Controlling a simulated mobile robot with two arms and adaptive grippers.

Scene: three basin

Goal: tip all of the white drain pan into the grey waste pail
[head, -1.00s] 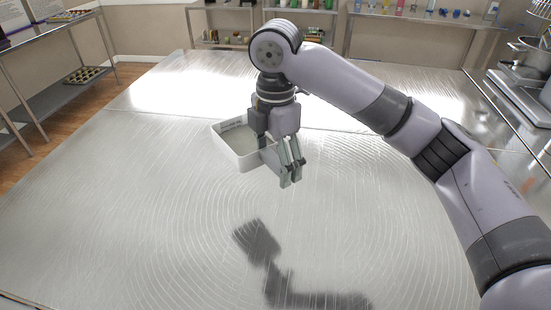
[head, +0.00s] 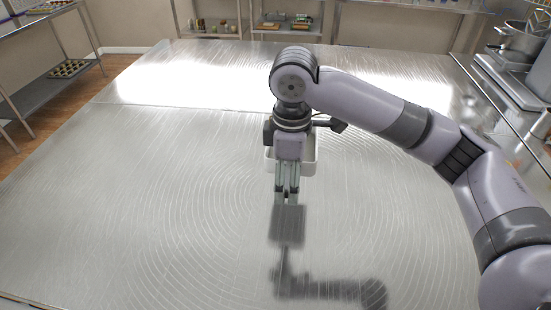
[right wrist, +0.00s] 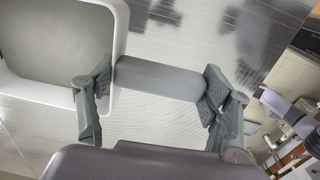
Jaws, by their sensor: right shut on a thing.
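The white drain pan (head: 310,167) hangs in the air over the metal table, mostly hidden behind my right gripper (head: 286,194) in the head view. In the right wrist view the pan (right wrist: 121,25) is at the upper left, with its white rim around a plain grey-brown inside. I cannot tell how much it holds. A grey round handle (right wrist: 160,80) lies between the two fingers of my right gripper (right wrist: 158,100), which is shut on it. My left gripper is in neither view. The grey waste pail is not seen.
The wide metal table (head: 130,200) is bare around the pan; a dark shadow lies below it. A steel pot (head: 522,40) stands on the unit at the far right. Shelves (head: 270,22) stand behind the table, and a rack (head: 40,90) is at the left.

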